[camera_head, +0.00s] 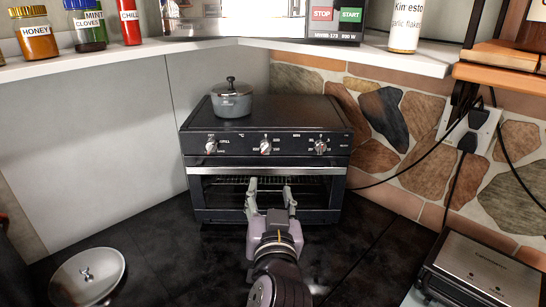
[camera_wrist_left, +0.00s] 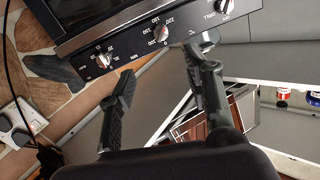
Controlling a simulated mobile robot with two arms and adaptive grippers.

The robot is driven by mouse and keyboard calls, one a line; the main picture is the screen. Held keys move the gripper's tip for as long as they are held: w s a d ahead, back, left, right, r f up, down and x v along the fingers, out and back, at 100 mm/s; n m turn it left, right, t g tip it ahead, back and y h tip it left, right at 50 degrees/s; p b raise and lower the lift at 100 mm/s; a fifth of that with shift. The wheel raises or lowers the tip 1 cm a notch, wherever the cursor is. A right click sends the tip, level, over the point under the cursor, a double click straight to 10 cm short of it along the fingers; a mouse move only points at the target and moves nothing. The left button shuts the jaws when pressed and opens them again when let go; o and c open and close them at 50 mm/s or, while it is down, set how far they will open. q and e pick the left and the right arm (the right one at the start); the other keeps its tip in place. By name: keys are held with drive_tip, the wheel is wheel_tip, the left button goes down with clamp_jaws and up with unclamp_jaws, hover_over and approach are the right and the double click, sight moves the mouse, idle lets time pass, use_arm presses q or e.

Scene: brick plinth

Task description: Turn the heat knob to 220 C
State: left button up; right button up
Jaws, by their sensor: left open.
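The black toaster oven (camera_head: 268,165) stands on the dark counter with three knobs in a row on its front panel. The middle knob (camera_head: 265,146), ringed by numbers, appears to be the heat knob; its exact setting is too small to read. My left gripper (camera_head: 271,188) is open and empty in front of the oven door, below this knob and apart from it. In the left wrist view, tilted and upside down, the open fingers (camera_wrist_left: 165,64) point toward the panel, and the middle knob (camera_wrist_left: 161,33) lies beyond the gap between their tips. My right gripper is not in view.
A left knob (camera_head: 211,146) and a right knob (camera_head: 320,147) flank the middle one. A grey lidded pot (camera_head: 231,99) stands on the oven. A silver lid (camera_head: 87,277) lies at front left, and a metal-topped appliance (camera_head: 485,270) stands at front right. A shelf (camera_head: 120,50) runs above.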

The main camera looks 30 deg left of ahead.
sight(266, 151)
use_arm(q)
drive_tip(key=p+x, duration=0.5)
drive_tip(key=x, duration=1.1)
drive_tip(key=shift+w+a+r+p, duration=0.1)
drive_tip(key=shift+w+p, duration=0.05)
drive_tip(key=shift+p, duration=0.2)
drive_tip(key=shift+w+a, duration=0.25)
drive_tip(key=shift+w, duration=0.15)
drive_tip(key=shift+c, duration=0.6)
clamp_jaws()
drive_tip(key=shift+f+m, duration=0.2)
drive_tip(key=shift+m, duration=1.6)
